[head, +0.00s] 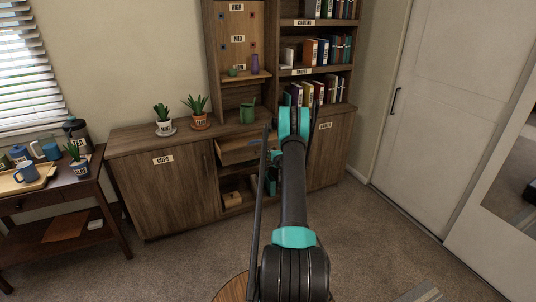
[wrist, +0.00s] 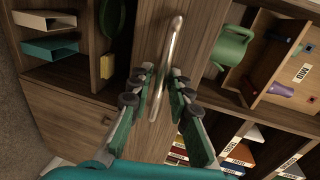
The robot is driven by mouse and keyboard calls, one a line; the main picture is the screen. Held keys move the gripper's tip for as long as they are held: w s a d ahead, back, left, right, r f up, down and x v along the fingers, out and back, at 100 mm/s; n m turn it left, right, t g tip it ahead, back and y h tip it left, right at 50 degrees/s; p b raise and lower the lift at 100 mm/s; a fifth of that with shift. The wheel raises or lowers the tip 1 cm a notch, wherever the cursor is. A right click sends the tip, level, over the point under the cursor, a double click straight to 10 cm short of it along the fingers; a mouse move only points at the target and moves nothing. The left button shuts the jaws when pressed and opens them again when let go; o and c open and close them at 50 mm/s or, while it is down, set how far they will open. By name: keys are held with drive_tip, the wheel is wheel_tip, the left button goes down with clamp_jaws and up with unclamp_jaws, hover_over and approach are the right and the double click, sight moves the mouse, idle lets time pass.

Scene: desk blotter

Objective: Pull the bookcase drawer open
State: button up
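The bookcase drawer (head: 236,154) is under the counter, left of my arm in the head view. It stands partly out, and something blue shows inside. In the wrist view its wooden front (wrist: 200,25) carries a long metal bar handle (wrist: 173,42). My gripper (wrist: 161,74) has its two fingers apart, one on each side of the handle. Some space shows between the bar and the right finger; contact on the left side is unclear. In the head view my arm hides most of the gripper and the handle.
Cabinet doors flank the drawer. Carpet in front is largely clear.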

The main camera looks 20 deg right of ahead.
drive_tip(key=v, duration=1.2)
idle(0.4)
drive_tip(key=s+a+r+n+g+y, duration=0.25)
drive_tip(key=a+r+n, duration=0.25)
drive_tip(key=a+r, duration=0.5)
drive_tip(key=s+a+r+n+g, duration=0.2)
drive_tip(key=s+a, duration=0.3)
drive_tip(key=a, duration=0.2)
drive_tip(key=s+a+r+n+g, duration=0.1)
drive_tip(key=s+a+r+n, duration=0.15)
drive_tip(key=s+a, duration=0.4)
drive_tip(key=s+a+n+g, duration=0.2)
drive_tip(key=s+a, duration=0.1)
drive_tip(key=s, duration=0.4)
drive_tip(key=s+a+n+g, duration=0.1)
drive_tip(key=s+a+n, duration=0.1)
drive_tip(key=s+a, duration=0.35)
drive_tip(key=s+d+f+n+g+h, duration=0.1)
drive_tip(key=s+n, duration=0.1)
drive_tip(key=s, duration=0.8)
drive_tip(key=s+d+f+n+g+h, duration=0.1)
drive_tip(key=s+n+g+h, duration=0.1)
drive_tip(key=s, duration=0.8)
drive_tip(key=shift+s+f, duration=0.2)
drive_tip(key=shift+f, duration=0.2)
